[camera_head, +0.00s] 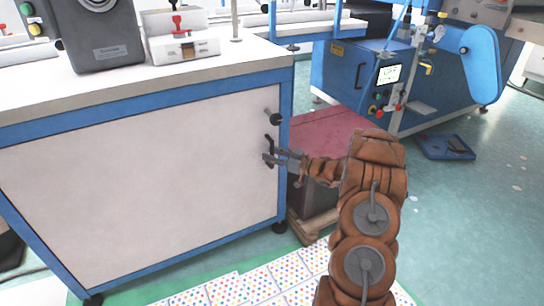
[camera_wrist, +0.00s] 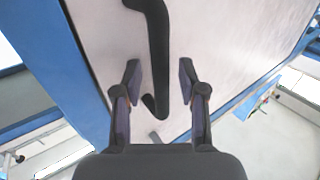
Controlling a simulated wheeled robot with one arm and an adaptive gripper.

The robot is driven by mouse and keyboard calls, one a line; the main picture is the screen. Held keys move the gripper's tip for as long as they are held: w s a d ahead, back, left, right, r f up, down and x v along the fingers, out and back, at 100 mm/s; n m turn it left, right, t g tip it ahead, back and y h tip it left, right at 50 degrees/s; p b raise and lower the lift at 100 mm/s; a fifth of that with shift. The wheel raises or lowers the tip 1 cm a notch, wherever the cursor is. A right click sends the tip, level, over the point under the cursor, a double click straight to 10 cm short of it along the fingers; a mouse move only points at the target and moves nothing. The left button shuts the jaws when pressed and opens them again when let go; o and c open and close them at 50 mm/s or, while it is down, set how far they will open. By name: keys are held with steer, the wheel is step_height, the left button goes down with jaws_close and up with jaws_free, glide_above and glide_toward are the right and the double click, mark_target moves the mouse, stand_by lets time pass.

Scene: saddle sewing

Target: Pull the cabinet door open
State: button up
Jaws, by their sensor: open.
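The cabinet door (camera_head: 140,190) is a large white panel in a blue frame, and it looks closed in the head view. It also fills much of the wrist view (camera_wrist: 230,50). A dark handle (camera_head: 267,143) sits near the door's right edge. In the wrist view the handle (camera_wrist: 158,55) is a long black bar that runs down between my fingertips. My gripper (camera_head: 270,157) is at the handle in the head view. In the wrist view my gripper (camera_wrist: 160,78) is open, with one finger on each side of the handle and gaps visible on both sides.
A reddish box (camera_head: 325,145) stands on a wooden base right of the cabinet, behind my arm. A blue machine (camera_head: 345,75) stands behind. A dotted mat (camera_head: 255,283) lies on the floor before the cabinet.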

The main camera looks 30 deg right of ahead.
jaws_close()
stand_by(0.4)
stand_by(0.4)
